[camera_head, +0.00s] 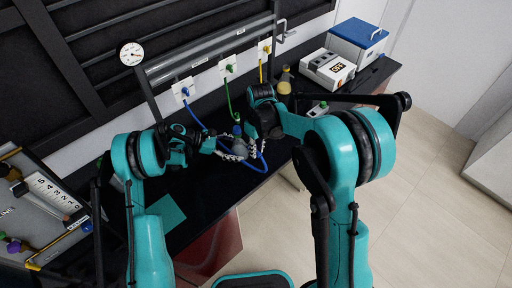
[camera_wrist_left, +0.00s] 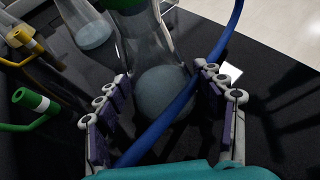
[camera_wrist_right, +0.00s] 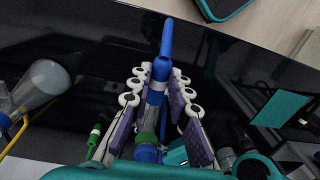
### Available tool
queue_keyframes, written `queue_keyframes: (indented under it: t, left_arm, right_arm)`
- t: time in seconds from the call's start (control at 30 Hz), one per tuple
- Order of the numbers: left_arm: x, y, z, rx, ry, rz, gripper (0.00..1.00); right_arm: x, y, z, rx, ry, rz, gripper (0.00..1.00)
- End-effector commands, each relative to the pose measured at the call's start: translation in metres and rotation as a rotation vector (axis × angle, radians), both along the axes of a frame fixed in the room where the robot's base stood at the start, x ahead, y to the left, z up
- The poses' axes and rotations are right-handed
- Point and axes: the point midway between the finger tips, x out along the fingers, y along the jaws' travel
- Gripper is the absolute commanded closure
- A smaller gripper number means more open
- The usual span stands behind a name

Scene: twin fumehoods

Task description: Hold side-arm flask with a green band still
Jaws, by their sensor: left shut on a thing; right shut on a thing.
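The side-arm flask (camera_wrist_left: 160,85) is clear glass with a grey-looking body and stands between the fingers of my left gripper (camera_wrist_left: 165,95), which is shut on it. Its green band shows at the neck in the right wrist view (camera_wrist_right: 147,138), and the flask is small in the head view (camera_head: 239,146). A blue hose (camera_wrist_left: 185,97) passes across the flask. My right gripper (camera_wrist_right: 160,98) is shut on the blue hose (camera_wrist_right: 160,72) just by the flask's neck. In the head view my left gripper (camera_head: 228,150) and right gripper (camera_head: 268,135) meet close around the flask, partly hiding it.
Another flask (camera_wrist_right: 45,80) stands nearby beside the yellow hose. Blue, green (camera_head: 229,95) and yellow hoses hang from wall outlets. A white device (camera_head: 327,68) and a blue-lidded box (camera_head: 358,38) stand at the right end of the black bench. A teal mat (camera_head: 166,214) lies left.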

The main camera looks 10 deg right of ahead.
Motion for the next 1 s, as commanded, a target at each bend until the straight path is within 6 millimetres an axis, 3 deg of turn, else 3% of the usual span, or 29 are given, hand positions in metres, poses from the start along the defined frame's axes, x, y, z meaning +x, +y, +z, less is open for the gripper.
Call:
queue_keyframes:
  t: [1.0]
  left_arm:
    - [-0.0005,0.0,-0.0011,0.002,0.0,-0.001,0.47]
  right_arm:
    - [-0.0003,0.0015,0.0,-0.006,-0.005,-0.009,1.0]
